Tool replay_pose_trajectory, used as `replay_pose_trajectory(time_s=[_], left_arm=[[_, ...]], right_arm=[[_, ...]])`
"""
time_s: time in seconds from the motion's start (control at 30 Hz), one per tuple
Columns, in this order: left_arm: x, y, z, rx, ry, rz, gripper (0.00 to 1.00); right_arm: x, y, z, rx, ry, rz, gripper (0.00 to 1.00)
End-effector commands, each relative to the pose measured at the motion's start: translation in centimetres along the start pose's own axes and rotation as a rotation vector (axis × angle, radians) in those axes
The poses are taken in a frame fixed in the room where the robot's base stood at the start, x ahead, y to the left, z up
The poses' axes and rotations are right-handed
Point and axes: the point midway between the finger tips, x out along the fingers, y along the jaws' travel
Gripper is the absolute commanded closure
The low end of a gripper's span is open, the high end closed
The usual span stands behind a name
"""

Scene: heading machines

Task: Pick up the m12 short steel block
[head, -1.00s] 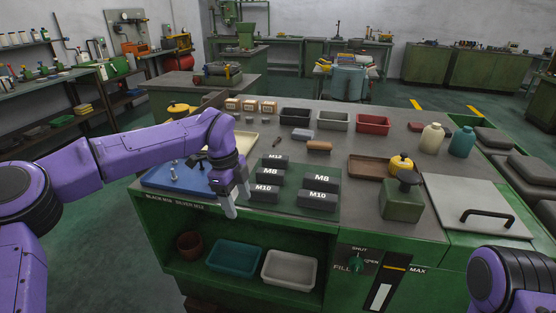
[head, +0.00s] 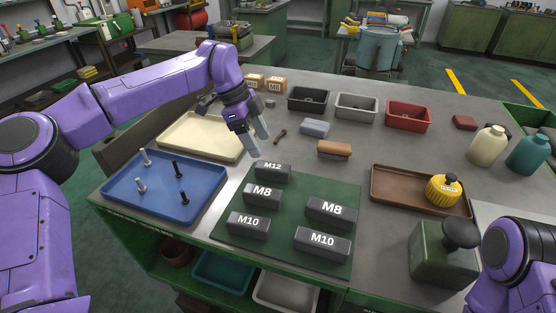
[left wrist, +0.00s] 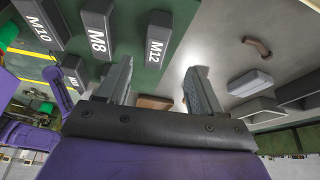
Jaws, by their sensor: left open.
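The M12 block (head: 272,172) is a short dark grey block with a white label, lying at the far left end of the green mat (head: 228,232). My left gripper (head: 259,144) is open and empty, just above and behind the M12 block. Its two fingers (left wrist: 155,88) show apart in the left wrist view. My right gripper is not in view; only part of my right arm shows at the lower right.
Two M8 blocks (head: 331,211) and two M10 blocks (head: 323,243) lie on the mat. A blue tray (head: 205,172) with several bolts is at left, beside a cream tray (head: 180,140).

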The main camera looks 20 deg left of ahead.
Motion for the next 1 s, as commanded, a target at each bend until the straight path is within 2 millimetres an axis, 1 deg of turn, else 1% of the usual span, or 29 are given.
replay_pose_trajectory(time_s=[0.13,0.2,0.27,0.37,0.43,0.53,0.63,0.8,0.83,0.87,0.9,0.97,1.0], left_arm=[[2.8,0.1,-0.2,0.003,-0.001,0.006,0.34],[3.9,-0.1,-0.2,0.004,-0.001,0.007,0.34],[4.5,-0.3,-0.3,0.004,-0.001,0.006,0.34],[5.9,-0.5,-0.4,0.002,-0.001,0.010,0.34],[7.2,-0.8,-0.5,0.001,-0.001,0.010,0.34],[8.9,-0.8,-0.3,0.001,-0.001,0.008,0.34],[9.6,-0.8,-0.2,-0.001,0.000,0.004,0.34],[9.7,-0.8,-0.2,-0.001,0.000,0.003,0.34],[9.7,-0.8,-0.2,-0.001,0.000,0.003,0.37],[9.7,-0.8,-0.2,-0.001,0.000,0.003,0.47],[9.7,-0.8,-0.2,-0.001,0.000,0.003,0.60],[9.7,-0.8,-0.2,-0.001,0.000,0.003,0.80],[9.7,-0.8,-0.2,-0.001,0.000,0.003,0.93]], right_arm=[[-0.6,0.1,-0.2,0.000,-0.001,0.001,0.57],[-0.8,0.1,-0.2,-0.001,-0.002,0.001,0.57],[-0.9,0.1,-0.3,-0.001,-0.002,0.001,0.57],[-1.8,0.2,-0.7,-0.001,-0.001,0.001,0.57],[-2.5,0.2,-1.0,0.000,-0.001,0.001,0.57],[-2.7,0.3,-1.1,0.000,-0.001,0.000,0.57],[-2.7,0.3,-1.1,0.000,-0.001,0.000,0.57],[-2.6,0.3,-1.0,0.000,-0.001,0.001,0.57],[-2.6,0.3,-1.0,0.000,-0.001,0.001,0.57],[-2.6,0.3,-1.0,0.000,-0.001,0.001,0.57],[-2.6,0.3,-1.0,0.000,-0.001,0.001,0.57],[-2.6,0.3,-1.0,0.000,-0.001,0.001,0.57],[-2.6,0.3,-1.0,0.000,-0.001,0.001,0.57]])
